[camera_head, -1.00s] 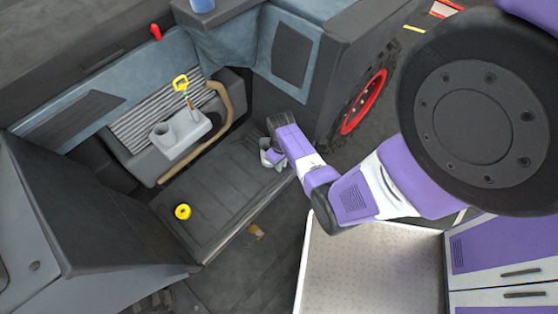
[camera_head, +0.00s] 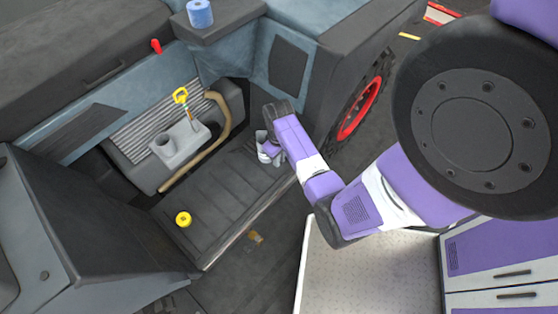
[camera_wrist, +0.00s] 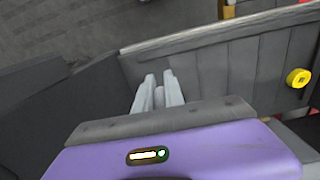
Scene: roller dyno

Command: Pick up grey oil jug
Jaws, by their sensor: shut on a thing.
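My gripper (camera_head: 268,153) is at the right end of the dark step, under my bent purple and white wrist. It is shut on a small pale grey thing, which fits the grey oil jug (camera_head: 262,138). The wrist hides much of it, so its shape and any gap below it are unclear. In the wrist view my two pale fingers (camera_wrist: 159,96) stand close together. What they grip is hard to make out there.
A yellow ring (camera_head: 183,219) lies on the step. A light grey box (camera_head: 180,144) with a yellow-handled tool stands behind, beside a tan curved bar (camera_head: 212,139). A blue roll (camera_head: 200,13) sits above. A red-rimmed wheel (camera_head: 360,108) is close at right.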

